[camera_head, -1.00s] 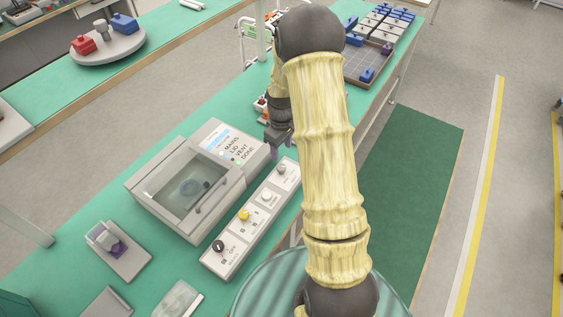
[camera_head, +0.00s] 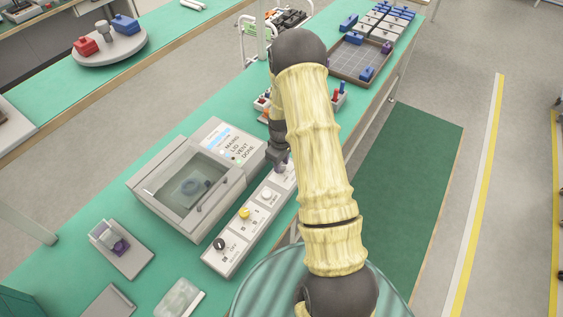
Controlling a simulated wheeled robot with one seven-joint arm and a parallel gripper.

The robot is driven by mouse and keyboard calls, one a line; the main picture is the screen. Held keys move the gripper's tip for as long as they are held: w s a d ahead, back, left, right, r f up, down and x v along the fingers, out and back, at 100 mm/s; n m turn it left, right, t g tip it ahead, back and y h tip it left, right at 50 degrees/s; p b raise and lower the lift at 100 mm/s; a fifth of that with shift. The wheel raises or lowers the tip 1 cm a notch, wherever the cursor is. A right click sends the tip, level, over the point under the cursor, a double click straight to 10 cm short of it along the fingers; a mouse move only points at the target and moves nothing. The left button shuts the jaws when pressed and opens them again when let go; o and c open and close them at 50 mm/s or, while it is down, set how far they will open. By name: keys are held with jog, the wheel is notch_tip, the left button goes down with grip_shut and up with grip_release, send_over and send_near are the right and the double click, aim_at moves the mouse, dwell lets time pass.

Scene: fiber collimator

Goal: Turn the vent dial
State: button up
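A pale control strip (camera_head: 233,250) lies in front of the clear-lidded machine (camera_head: 192,180), with a black dial (camera_head: 220,244) at its near end, a yellow knob (camera_head: 244,214) and a pale knob (camera_head: 269,194) further along. The dial labels are too small to read surely; I cannot tell which one is the vent dial. My gripper (camera_head: 281,166) points down at the far end of the strip, over the last knob there, which it mostly hides. Whether its fingers are open or closed, or touch the knob, is not clear.
The machine's lid is down, and its panel (camera_head: 236,143) lists MAINS, LID, VENT and DONE. A small stand with a purple part (camera_head: 112,240) sits at the left. A compartment tray (camera_head: 345,70) and small red and blue items stand beyond my arm.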

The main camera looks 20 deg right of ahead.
jog(key=c, duration=0.5)
jog(key=shift+o, duration=0.2)
jog(key=shift+m, duration=0.4)
jog(key=m+b, duration=0.1)
jog(key=m, duration=0.4)
jog(key=shift+b, duration=0.3)
jog(key=m, duration=0.6)
jog(key=shift+w+r+b, duration=0.1)
jog(key=shift+b, duration=0.2)
jog(key=o, duration=1)
jog(key=shift+c, duration=0.2)
